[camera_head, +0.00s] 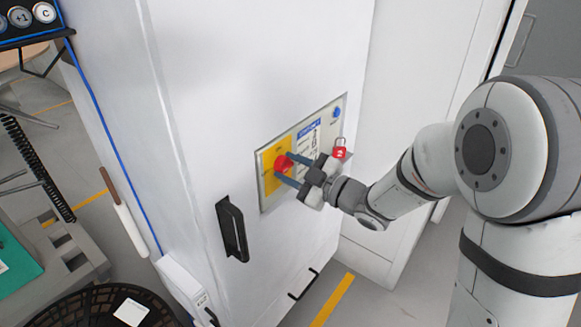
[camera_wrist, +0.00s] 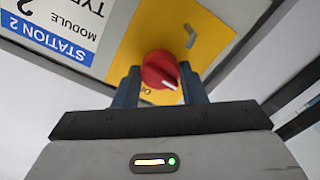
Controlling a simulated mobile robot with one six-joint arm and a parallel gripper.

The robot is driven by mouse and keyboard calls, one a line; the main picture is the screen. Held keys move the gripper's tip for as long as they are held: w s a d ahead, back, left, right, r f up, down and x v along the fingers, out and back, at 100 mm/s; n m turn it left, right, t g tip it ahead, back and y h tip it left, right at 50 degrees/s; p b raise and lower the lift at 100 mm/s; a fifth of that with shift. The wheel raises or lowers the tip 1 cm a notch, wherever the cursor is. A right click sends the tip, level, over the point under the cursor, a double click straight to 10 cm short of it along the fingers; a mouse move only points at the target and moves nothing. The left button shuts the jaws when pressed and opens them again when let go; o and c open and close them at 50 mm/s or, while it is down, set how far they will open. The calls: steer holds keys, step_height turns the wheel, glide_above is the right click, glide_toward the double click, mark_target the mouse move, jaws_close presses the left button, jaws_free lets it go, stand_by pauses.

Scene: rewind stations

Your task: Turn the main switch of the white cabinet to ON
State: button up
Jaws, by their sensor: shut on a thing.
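The white cabinet (camera_head: 185,90) stands in the middle of the head view. A control panel (camera_head: 334,108) is on its front face. The main switch is a round red knob (camera_head: 281,164) on a yellow plate (camera_head: 270,183). My gripper (camera_head: 284,170) has its two blue fingers on either side of the knob and is shut on it. In the wrist view the red knob (camera_wrist: 160,68) sits between the fingertips (camera_wrist: 160,85). A white pointer mark shows on the knob, toward the lower right there. The plate's lettering is mostly hidden by knob and fingers.
A black door handle (camera_head: 232,229) is below left of the panel. A green mat (camera_head: 16,253) and a black round basket (camera_head: 75,310) are at the lower left.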

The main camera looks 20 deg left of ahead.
steer(key=m+p, duration=0.2)
steer(key=m, duration=0.2)
steer(key=shift+r+m, duration=0.15)
steer(key=shift+m, duration=0.15)
steer(key=m+p, duration=0.2)
steer(key=m, duration=0.2)
steer(key=shift+w+m, duration=0.1)
steer(key=shift+m, duration=0.2)
steer(key=m+p, duration=0.3)
steer(key=m, duration=0.1)
steer(key=shift+d+r, duration=0.1)
steer(key=shift+w+m+p, duration=0.1)
steer(key=shift+m+p, duration=0.95)
steer(key=shift+m, duration=1.05)
steer(key=o, duration=1)
steer(key=shift+f, duration=0.2)
